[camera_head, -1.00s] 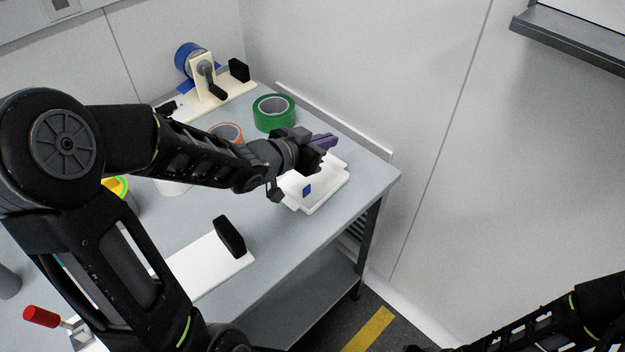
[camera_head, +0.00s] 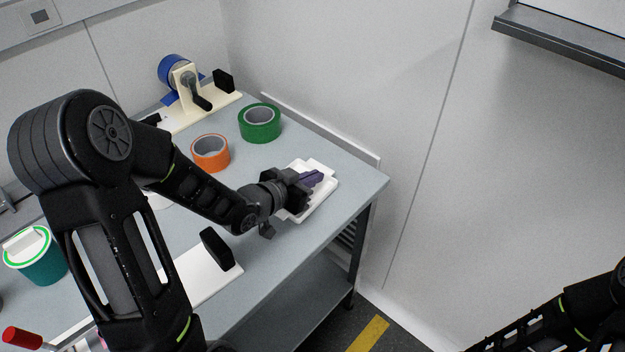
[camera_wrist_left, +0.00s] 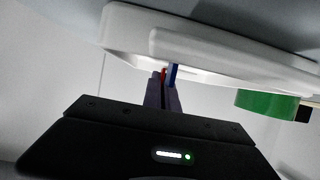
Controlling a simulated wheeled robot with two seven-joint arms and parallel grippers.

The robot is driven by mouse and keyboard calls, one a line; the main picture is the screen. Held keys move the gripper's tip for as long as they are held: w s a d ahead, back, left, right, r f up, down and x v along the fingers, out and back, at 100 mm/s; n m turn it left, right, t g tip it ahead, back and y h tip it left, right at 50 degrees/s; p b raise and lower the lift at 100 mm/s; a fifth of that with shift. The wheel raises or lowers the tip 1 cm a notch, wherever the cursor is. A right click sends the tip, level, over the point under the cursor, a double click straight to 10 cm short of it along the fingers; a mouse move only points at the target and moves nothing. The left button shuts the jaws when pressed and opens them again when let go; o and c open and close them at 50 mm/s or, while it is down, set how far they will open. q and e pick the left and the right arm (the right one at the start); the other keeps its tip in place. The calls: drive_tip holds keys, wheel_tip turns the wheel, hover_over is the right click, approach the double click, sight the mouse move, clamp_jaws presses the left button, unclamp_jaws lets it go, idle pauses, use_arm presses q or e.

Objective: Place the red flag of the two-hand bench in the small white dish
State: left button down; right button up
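The small white dish (camera_head: 326,202) lies near the table's right edge; it also shows in the left wrist view (camera_wrist_left: 225,50). My left gripper (camera_head: 316,178) has its purple fingers low over the dish. In the left wrist view the fingers (camera_wrist_left: 163,88) are nearly together, with a bit of the red flag (camera_wrist_left: 163,73) showing between their tips. A blue flag (camera_wrist_left: 172,75) stands right beside it at the dish. The red flag is hidden in the head view. My right gripper is out of view; only its arm shows at the lower right.
A green tape roll (camera_head: 260,123) and an orange tape roll (camera_head: 211,152) stand behind the gripper. A white board with a black upright plate (camera_head: 216,248) lies in front. A cream fixture (camera_head: 187,88) with blue tape is at the back. A teal tub (camera_head: 38,262) stands left.

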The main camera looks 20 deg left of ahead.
use_arm(q)
drive_tip(key=shift+f, duration=0.3)
drive_tip(key=shift+f, duration=0.15)
drive_tip(key=c, duration=1.7)
unclamp_jaws()
